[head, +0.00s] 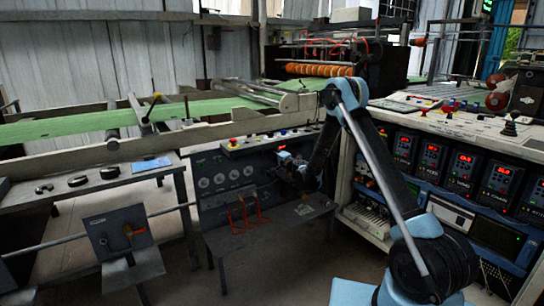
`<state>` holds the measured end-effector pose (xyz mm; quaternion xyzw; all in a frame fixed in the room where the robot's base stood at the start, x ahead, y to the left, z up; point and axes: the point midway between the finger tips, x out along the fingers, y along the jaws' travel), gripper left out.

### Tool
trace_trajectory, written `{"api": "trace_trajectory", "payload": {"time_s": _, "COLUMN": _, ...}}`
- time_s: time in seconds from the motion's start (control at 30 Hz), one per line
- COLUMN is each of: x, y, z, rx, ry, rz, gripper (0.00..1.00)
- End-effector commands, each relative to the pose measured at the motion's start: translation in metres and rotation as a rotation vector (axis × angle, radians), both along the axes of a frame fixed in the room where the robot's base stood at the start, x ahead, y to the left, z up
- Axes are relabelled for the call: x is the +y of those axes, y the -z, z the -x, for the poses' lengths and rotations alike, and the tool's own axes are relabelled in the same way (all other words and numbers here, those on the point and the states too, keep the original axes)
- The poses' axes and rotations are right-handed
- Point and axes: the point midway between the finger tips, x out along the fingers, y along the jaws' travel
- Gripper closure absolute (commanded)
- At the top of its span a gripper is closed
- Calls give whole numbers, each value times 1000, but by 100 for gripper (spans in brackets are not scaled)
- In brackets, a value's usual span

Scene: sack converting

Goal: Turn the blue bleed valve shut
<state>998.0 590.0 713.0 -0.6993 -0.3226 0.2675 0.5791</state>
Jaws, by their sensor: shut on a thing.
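The blue bleed valve (283,154) shows as a small blue patch at the right side of a dark panel with several round gauges. My gripper (285,167) is at the valve, in front of the panel, and is shut on it. The fingers are small and dark against the panel, so the exact grip and the angle of the valve handle cannot be made out. My arm comes down to it from the upper right.
The gauge panel (222,180) stands behind a low dark table (262,232) with red wire-like parts. A console (440,165) with red displays is close on the right. A bench (95,183) with small dark parts is at left. A green belt (75,125) runs behind.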

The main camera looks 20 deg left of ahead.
Motion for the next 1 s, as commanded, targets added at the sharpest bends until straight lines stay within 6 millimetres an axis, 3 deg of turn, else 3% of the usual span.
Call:
{"api": "trace_trajectory", "payload": {"time_s": 0.4, "x": -3, "y": 5, "z": -3, "rx": 136, "ry": 9, "rz": -115, "gripper": 99}}
{"api": "trace_trajectory", "payload": {"time_s": 0.93, "x": -3, "y": 5, "z": -3, "rx": 153, "ry": 8, "rz": -131, "gripper": 99}}
{"api": "trace_trajectory", "payload": {"time_s": 0.97, "x": -2, "y": 5, "z": -3, "rx": 153, "ry": 8, "rz": -131, "gripper": 73}}
{"api": "trace_trajectory", "payload": {"time_s": 1.0, "x": -3, "y": 5, "z": -3, "rx": 153, "ry": 8, "rz": -131, "gripper": 69}}
